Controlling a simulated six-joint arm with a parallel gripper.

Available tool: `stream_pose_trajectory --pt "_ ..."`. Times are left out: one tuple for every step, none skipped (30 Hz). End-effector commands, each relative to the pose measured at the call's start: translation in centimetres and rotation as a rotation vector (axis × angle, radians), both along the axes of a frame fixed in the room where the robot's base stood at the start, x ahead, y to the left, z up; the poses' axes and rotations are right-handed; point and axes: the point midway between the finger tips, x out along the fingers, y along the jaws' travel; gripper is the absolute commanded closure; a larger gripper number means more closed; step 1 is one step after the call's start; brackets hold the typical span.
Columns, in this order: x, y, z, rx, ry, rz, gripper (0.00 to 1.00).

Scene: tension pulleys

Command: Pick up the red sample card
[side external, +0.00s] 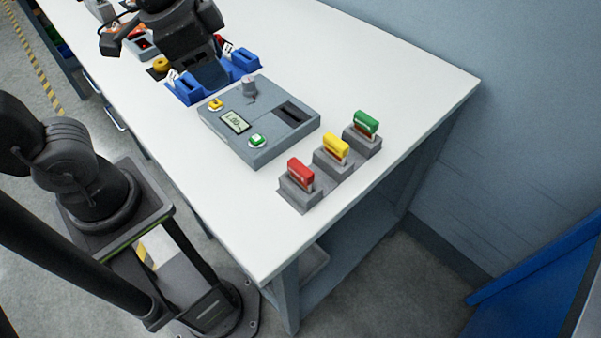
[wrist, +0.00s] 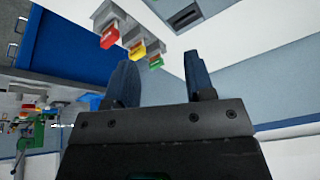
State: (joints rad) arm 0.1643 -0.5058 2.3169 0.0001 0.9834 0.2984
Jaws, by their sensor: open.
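The red sample card (side external: 300,172) stands upright in a grey holder (side external: 300,193) near the table's front edge. It also shows in the wrist view (wrist: 109,39), at the upper left. A yellow card (side external: 336,146) and a green card (side external: 366,122) stand in similar holders in a row beyond it. My gripper (wrist: 162,78) is open and empty, with its two dark blue fingers spread. The red card lies well past the fingers, outside the gap between them. In the side view my dark arm is at the top, across the grey device from the cards; its fingertips are not clear there.
A grey device (side external: 225,122) with a display, buttons, a knob and a dark slot sits between my arm and the cards. Blue holders (side external: 186,92) stand beside my arm. The white tabletop (side external: 400,80) is clear behind the cards. A wall borders the table.

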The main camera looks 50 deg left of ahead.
Motion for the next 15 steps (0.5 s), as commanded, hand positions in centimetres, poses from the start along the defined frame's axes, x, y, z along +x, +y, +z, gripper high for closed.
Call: stream_pose_trajectory --pt "1.0 -1.7 -0.1 0.035 0.044 -0.135 0.51" --pt "1.5 -2.6 -0.2 0.055 0.067 -0.216 0.51" --pt "2.1 -3.9 -0.3 0.083 0.094 -0.325 0.51" --pt "2.5 -4.9 -0.4 0.102 0.115 -0.404 0.51" --pt "2.9 -5.9 -0.6 0.12 0.134 -0.483 0.51" --pt "3.4 -7.3 -0.9 0.143 0.16 -0.584 0.51" --pt "3.6 -8.2 -1.1 0.158 0.176 -0.656 0.51" --pt "3.8 -9.2 -1.4 0.172 0.192 -0.722 0.51" --pt "4.1 -10.3 -1.8 0.188 0.211 -0.804 0.51" --pt "4.2 -11.1 -2.0 0.199 0.225 -0.859 0.51" --pt "4.3 -11.7 -2.3 0.208 0.236 -0.908 0.51" --pt "4.4 -12.6 -2.6 0.218 0.247 -0.965 0.51" --pt "4.4 -13.0 -2.8 0.224 0.255 -1.0 0.51" --pt "4.5 -13.4 -3.0 0.23 0.262 -1.03 0.51" --pt "4.4 -13.9 -3.1 0.235 0.269 -1.061 0.51"
